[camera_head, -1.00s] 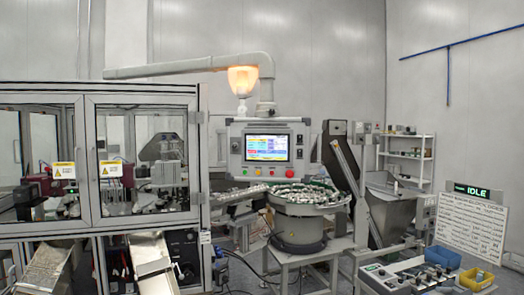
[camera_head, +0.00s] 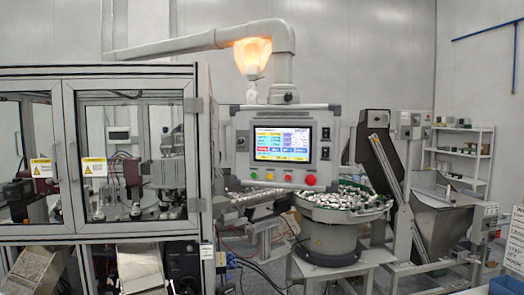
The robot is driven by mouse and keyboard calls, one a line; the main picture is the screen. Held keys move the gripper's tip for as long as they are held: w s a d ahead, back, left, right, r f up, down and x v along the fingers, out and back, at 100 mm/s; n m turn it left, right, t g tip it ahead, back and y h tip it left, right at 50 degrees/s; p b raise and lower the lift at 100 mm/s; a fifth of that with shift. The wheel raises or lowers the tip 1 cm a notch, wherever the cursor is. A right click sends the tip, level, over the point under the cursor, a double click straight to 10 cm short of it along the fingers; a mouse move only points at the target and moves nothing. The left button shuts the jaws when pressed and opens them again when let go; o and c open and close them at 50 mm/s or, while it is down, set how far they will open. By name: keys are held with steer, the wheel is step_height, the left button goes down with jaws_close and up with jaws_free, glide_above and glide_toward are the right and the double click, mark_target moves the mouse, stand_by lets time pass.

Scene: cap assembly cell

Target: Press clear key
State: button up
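A control panel (camera_head: 233,145) hangs from a grey overhead arm, a little right of the middle of the view. Its lit touchscreen (camera_head: 283,143) shows yellow, green and blue fields, too small to read, so I cannot tell which one is the clear key. Below the screen is a row of small round buttons with a red button (camera_head: 310,180) at the right end. My gripper is not in view.
A bowl feeder (camera_head: 330,240) full of caps stands below the panel. A glazed machine cabinet (camera_head: 140,235) fills the left. A hopper (camera_head: 440,215) with a slanted conveyor stands at right. Cables lie on the floor. An orange lamp (camera_head: 252,55) glows above.

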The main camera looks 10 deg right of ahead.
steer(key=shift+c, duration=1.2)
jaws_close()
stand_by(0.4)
